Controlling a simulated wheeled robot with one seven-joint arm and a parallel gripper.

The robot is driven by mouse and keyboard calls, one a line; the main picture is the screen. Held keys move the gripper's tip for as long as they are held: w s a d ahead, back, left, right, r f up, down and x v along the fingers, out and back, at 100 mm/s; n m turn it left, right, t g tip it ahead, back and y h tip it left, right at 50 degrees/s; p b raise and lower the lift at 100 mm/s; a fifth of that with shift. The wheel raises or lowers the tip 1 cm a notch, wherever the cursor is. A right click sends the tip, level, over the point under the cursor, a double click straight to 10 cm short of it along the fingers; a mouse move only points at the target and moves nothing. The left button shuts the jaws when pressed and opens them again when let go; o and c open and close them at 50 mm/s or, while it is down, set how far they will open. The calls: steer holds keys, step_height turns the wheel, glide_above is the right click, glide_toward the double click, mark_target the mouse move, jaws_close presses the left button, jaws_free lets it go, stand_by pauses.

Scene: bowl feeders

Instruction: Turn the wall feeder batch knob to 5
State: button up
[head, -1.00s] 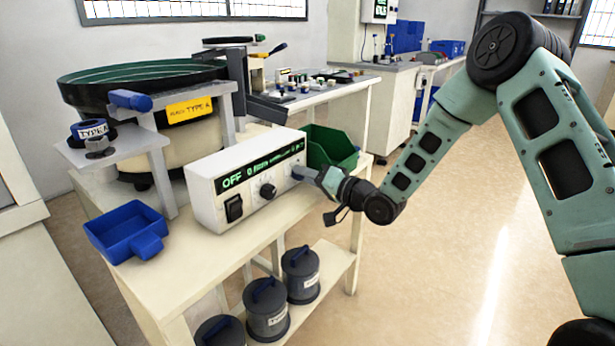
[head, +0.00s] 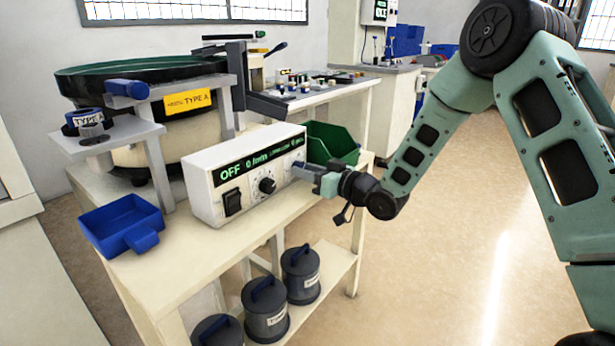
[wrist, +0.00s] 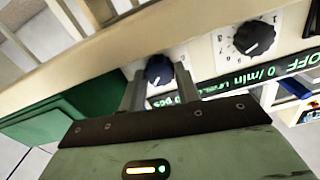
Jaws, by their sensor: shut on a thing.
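The white feeder control box (head: 205,200) stands on the bench, its dark display reading OFF and 0 /min. My gripper (head: 306,172) is at the right end of its front face, with its fingers against the panel. In the wrist view my gripper (wrist: 160,92) is shut around a dark blue knob (wrist: 159,70), one finger on each side. The fingers hide part of that knob's dial, so its setting is not readable. A black knob (head: 267,185) sits at the middle of the panel and also shows in the wrist view (wrist: 257,38). A black rocker switch (head: 232,202) is at the left.
A green bin (head: 330,143) stands close behind my gripper. A blue scoop tray (head: 122,225) lies at the bench's left. The bowl feeder (head: 150,78) stands behind the box. Grey lidded canisters (head: 267,312) stand on the lower shelf. The floor at right is clear.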

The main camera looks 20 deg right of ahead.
steer(key=n+b, duration=0.2)
steer(key=n, duration=0.1)
steer(key=shift+f+n, duration=0.2)
steer(key=shift+n, duration=0.1)
steer(key=n+b, duration=0.3)
steer(key=shift+n, duration=0.4)
steer(key=n+b, duration=0.6)
steer(key=shift+f, duration=0.15)
steer(key=n+b, duration=0.4)
steer(key=b, duration=0.1)
steer(key=shift+n, duration=0.4)
steer(key=n+b, duration=0.3)
steer(key=b, duration=0.1)
steer(key=shift+f+n, duration=0.1)
steer(key=shift+n, duration=0.2)
steer(key=n+b, duration=0.3)
steer(key=b, duration=0.1)
steer(key=shift+n+b, duration=1.2)
steer(key=shift+r, duration=0.2)
